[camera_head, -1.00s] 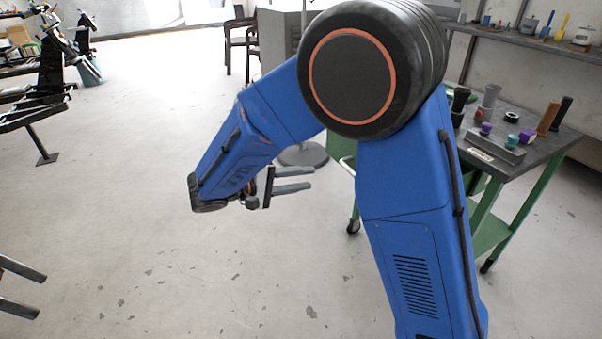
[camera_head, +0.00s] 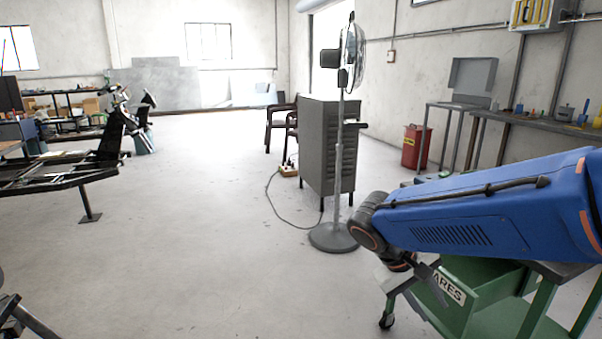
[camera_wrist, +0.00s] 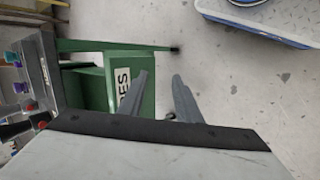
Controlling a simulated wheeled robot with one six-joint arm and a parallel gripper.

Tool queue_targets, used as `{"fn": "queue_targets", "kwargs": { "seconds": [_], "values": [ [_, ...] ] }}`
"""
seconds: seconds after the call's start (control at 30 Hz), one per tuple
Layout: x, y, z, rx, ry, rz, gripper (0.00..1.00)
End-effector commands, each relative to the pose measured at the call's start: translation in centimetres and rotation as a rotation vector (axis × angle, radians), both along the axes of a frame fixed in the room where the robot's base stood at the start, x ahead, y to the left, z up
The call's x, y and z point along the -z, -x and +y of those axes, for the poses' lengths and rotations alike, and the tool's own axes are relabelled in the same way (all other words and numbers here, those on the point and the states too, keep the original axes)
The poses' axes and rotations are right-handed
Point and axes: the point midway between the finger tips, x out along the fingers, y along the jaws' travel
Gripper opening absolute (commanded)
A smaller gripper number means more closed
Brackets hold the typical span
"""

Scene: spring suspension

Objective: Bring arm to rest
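My blue arm (camera_head: 470,215) reaches in from the right edge in the head view. My gripper (camera_head: 415,288) hangs at its end, in front of the green cart (camera_head: 480,300). In the wrist view the two grey fingers of my gripper (camera_wrist: 160,76) stand apart with nothing between them, so it is open and empty. The green cart (camera_wrist: 110,95) lies beyond the fingers in that view. My arm hides most of the cart's top in the head view.
A grey cabinet (camera_head: 325,150) and a standing fan (camera_head: 338,190) are left of my arm. A red bin (camera_head: 416,147) and workbench (camera_head: 535,122) stand behind. A metal frame (camera_head: 60,180) is at left. The middle floor is clear.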

Motion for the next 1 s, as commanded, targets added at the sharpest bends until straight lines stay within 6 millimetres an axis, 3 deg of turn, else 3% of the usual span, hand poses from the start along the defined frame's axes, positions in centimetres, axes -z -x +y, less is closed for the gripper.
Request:
{"fn": "queue_targets", "kwargs": {
  "seconds": [0.2,0.5,0.8,1.0],
  "values": [
    [-0.1,3.9,-1.6,0.029,-0.184,-0.052,0.31],
    [-0.1,8.2,-2.0,0.039,-0.406,-0.183,0.31],
    [-0.5,11.2,-1.5,0.032,-0.564,-0.362,0.31],
    [-0.7,11.9,-1.2,0.023,-0.606,-0.433,0.31]
  ]
}}
